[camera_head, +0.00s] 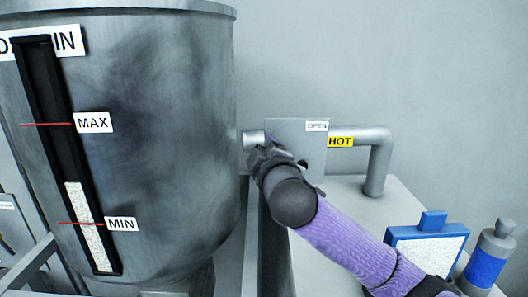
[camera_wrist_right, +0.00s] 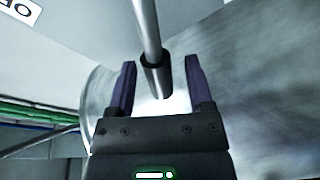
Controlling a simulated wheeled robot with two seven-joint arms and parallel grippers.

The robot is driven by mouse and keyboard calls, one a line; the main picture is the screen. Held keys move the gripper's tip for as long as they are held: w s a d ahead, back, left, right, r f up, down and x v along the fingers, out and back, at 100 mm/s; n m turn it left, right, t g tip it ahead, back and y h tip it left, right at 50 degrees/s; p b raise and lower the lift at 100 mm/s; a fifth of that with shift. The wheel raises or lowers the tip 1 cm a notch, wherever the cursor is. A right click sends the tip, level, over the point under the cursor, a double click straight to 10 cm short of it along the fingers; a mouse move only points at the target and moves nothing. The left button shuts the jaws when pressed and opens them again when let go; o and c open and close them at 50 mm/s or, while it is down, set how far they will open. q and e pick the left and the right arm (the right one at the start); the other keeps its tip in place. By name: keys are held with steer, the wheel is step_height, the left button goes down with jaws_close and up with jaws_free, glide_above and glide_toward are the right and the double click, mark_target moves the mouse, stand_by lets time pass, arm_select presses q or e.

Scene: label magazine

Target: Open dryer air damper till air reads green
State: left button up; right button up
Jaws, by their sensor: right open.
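The damper's grey plate (camera_head: 298,135) carries an OPEN label at its upper right and stands against the pipe behind the hopper. My right gripper (camera_head: 262,155) is in front of the plate's left side, and its arm hides part of the plate. In the right wrist view, a metal rod (camera_wrist_right: 146,28) with a dark sleeve at its end comes down between the open fingers of my right gripper (camera_wrist_right: 160,72). Gaps show on both sides of the rod. No air reading shows in either view. My left gripper is not in view.
A large metal hopper (camera_head: 165,110) with a MIN/MAX level gauge fills the left. A pipe (camera_head: 372,150) with a yellow HOT label runs right of the plate. A blue-framed panel (camera_head: 428,246) and a blue-grey bottle-shaped part (camera_head: 487,262) stand at the lower right, near my right arm.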

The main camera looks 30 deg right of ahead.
jaws_close()
stand_by(1.3)
